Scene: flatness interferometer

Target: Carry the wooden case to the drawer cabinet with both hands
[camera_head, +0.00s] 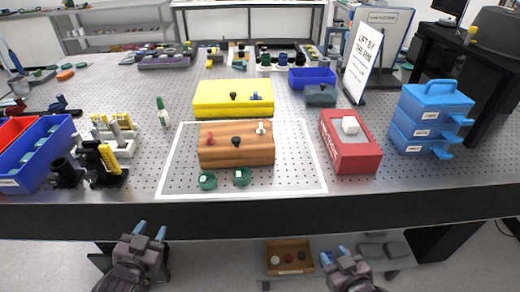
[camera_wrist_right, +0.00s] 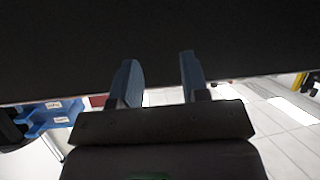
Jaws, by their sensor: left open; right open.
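A brown wood-grained block (camera_head: 236,151) with small red, black and white knobs on top sits inside the white outline on the table. An open wooden box (camera_head: 289,257) holding small round pieces is on the low shelf below the table. I cannot tell for sure which is the case. The blue drawer cabinet (camera_head: 430,117), with a top handle and labelled drawers, stands at the table's right. My left gripper (camera_head: 150,230) is open and empty before the table's front edge. My right gripper (camera_head: 335,254) is open and empty, right of the low wooden box; its fingers (camera_wrist_right: 156,80) are apart.
Two green round pieces (camera_head: 224,179) lie before the wooden block. A yellow case (camera_head: 233,98) is behind it and a red box (camera_head: 350,150) to its right. A blue bin (camera_head: 36,155) stands at left. The table's dark front edge (camera_head: 230,215) lies ahead of both grippers.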

